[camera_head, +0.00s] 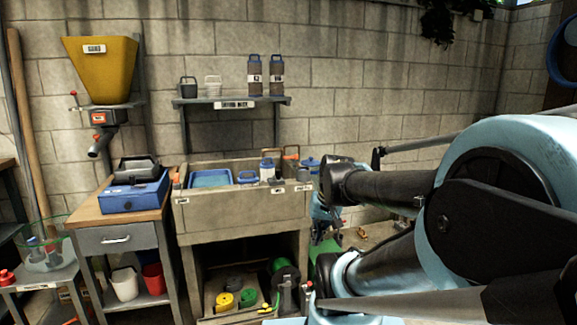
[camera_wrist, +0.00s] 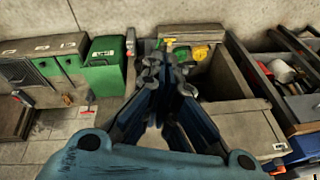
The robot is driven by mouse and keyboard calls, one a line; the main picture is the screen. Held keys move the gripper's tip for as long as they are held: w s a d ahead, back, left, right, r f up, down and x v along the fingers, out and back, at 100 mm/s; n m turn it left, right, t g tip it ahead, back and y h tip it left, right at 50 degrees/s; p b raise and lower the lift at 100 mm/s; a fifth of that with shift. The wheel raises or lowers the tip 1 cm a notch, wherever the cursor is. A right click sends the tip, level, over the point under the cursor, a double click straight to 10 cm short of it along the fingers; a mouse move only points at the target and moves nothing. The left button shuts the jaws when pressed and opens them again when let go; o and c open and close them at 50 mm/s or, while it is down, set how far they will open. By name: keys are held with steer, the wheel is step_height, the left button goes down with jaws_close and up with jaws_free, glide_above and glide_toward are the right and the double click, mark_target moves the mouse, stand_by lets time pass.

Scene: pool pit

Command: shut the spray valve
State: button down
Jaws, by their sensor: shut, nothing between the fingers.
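I cannot pick out the spray valve with certainty. A small red-tipped fitting (camera_head: 309,285) stands at the lower right of the bench opening in the head view. In the wrist view a small red-tipped lever (camera_wrist: 86,111) shows in front of the grey cabinets. My gripper (camera_wrist: 160,72) is shut and empty in the wrist view, its dark fingers together above the green and yellow coils. In the head view my gripper (camera_head: 336,236) hangs just right of the stone bench, partly hidden by my arm.
The stone bench (camera_head: 240,214) holds blue trays and bottles, with coiled hoses (camera_head: 247,297) below. A green box (camera_wrist: 104,62) stands left of my fingers in the wrist view. A wooden side table (camera_head: 123,203) and yellow hopper (camera_head: 99,66) are at left.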

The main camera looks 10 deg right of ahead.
steer(key=w+a+r+m+t+y, duration=0.1)
steer(key=w+r, duration=0.1)
steer(key=w, duration=0.3)
steer(key=w+a+r+m+t+y, duration=0.1)
steer(key=w+a+r, duration=0.1)
steer(key=w, duration=0.4)
steer(key=m+t+y, duration=0.2)
steer(key=m+t, duration=0.6)
steer(key=m, duration=0.2)
glide_toward(289, 157)
steer(key=w+f, duration=0.2)
steer(key=w, duration=0.1)
steer(key=w+f, duration=0.1)
steer(key=w, duration=0.1)
steer(key=shift+a, duration=0.4)
steer(key=shift+w+a, duration=0.25)
steer(key=shift+w, duration=0.4)
steer(key=shift+w+a+r+y, duration=0.15)
steer(key=shift+w+a+y, duration=0.15)
steer(key=shift+w+a, duration=0.3)
steer(key=shift+a, duration=0.1)
